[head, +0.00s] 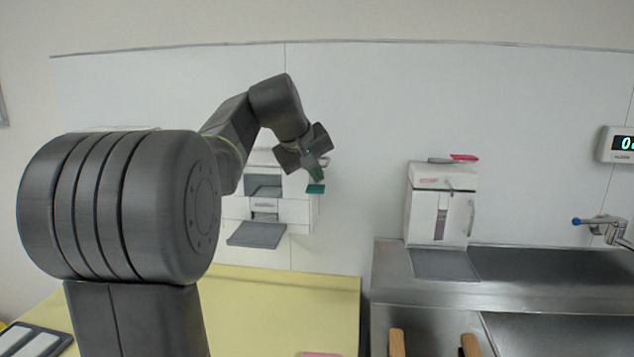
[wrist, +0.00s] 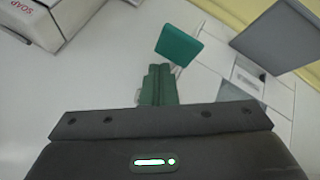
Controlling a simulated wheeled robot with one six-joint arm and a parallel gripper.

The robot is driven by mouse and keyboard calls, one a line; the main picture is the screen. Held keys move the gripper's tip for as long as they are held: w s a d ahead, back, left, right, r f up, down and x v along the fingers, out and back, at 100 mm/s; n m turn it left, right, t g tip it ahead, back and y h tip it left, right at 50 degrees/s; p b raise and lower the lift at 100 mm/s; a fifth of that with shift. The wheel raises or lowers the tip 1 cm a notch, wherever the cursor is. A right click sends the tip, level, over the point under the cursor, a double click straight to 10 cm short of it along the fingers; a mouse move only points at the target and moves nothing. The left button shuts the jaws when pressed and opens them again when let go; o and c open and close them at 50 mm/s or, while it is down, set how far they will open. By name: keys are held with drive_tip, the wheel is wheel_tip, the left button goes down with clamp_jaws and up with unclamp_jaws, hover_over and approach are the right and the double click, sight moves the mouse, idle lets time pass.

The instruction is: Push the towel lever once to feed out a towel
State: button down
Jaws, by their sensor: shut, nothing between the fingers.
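The white towel dispenser (head: 295,212) is on the wall, partly hidden behind my arm in the head view. It also shows at the right of the wrist view (wrist: 278,97). Its teal lever paddle (head: 316,189) sticks out at the dispenser's right side. In the wrist view the paddle (wrist: 180,45) appears just beyond my fingertips. My gripper (head: 317,178) has dark green fingers, which are shut and empty (wrist: 160,68). In the head view the fingertips are just above the paddle. I cannot tell whether they touch it.
A grey tray (head: 257,235) juts out below the dispenser, above a yellow counter (head: 300,290). A white soap dispenser (head: 422,205) with a red lever (head: 464,157) stands to the right by the steel sink counter (head: 540,295). A tap (head: 605,226) is at the far right.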

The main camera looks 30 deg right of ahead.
drive_tip(key=shift+s+f, duration=0.1)
drive_tip(key=shift+f, duration=0.4)
drive_tip(key=shift+r, duration=0.1)
idle(0.7)
drive_tip(key=shift+w+d+r+p, duration=0.1)
drive_tip(key=shift+w+r+p, duration=0.1)
drive_tip(key=shift+r+p, duration=1.3)
drive_tip(key=r+p, duration=0.5)
drive_tip(key=shift+w+d, duration=0.2)
drive_tip(key=shift+w, duration=0.05)
drive_tip(key=shift+f, duration=0.2)
drive_tip(key=f+b, duration=0.3)
drive_tip(key=b, duration=0.1)
drive_tip(key=f+b, duration=0.2)
drive_tip(key=shift+s+a+f, duration=0.25)
drive_tip(key=shift+s+f, duration=0.05)
drive_tip(key=shift+f, duration=0.05)
